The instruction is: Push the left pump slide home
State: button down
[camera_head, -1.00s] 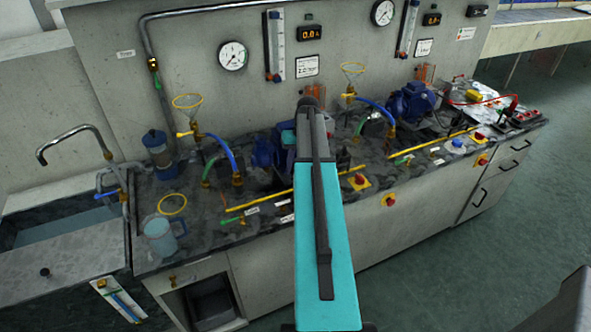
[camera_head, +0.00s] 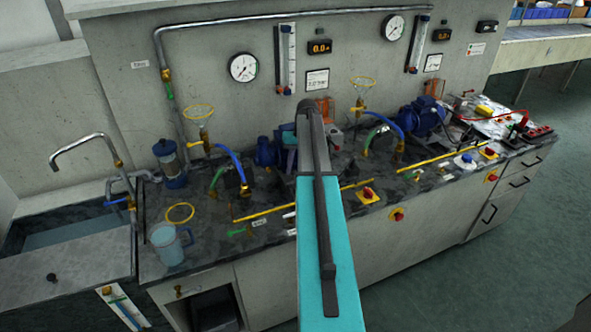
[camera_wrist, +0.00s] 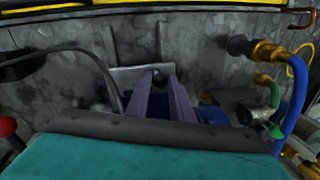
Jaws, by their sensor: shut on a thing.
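The left pump (camera_head: 266,152) is blue and stands on the dark worktop behind the left yellow rail, partly hidden by my arm. In the head view my teal and black arm covers my gripper and the pump's front. In the wrist view my gripper (camera_wrist: 158,86) has its two purplish fingers close together around a small dark round piece (camera_wrist: 158,76). A grey metal plate (camera_wrist: 126,74) lies just beyond the fingertips. Blue pump parts (camera_wrist: 212,115) show beside and under the fingers. I cannot tell how far the slide is in.
A clear jug (camera_head: 168,243) is at the front left by the sink. The yellow rail (camera_head: 258,211) runs along the front. The right pump (camera_head: 420,115) stands farther right.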

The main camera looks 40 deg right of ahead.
jog(key=shift+w+d+r, duration=0.15)
jog(key=shift+w, duration=0.15)
jog(key=c, duration=1.6)
grip_release()
jog(key=shift+o, duration=0.2)
jog(key=shift+s, duration=0.1)
notch_tip(320, 180, up, 13)
jog(key=s+d+b, duration=0.1)
jog(key=d+b, duration=0.1)
jog(key=b, duration=0.1)
jog(key=shift+s+r, duration=0.2)
jog(key=shift+r, duration=0.1)
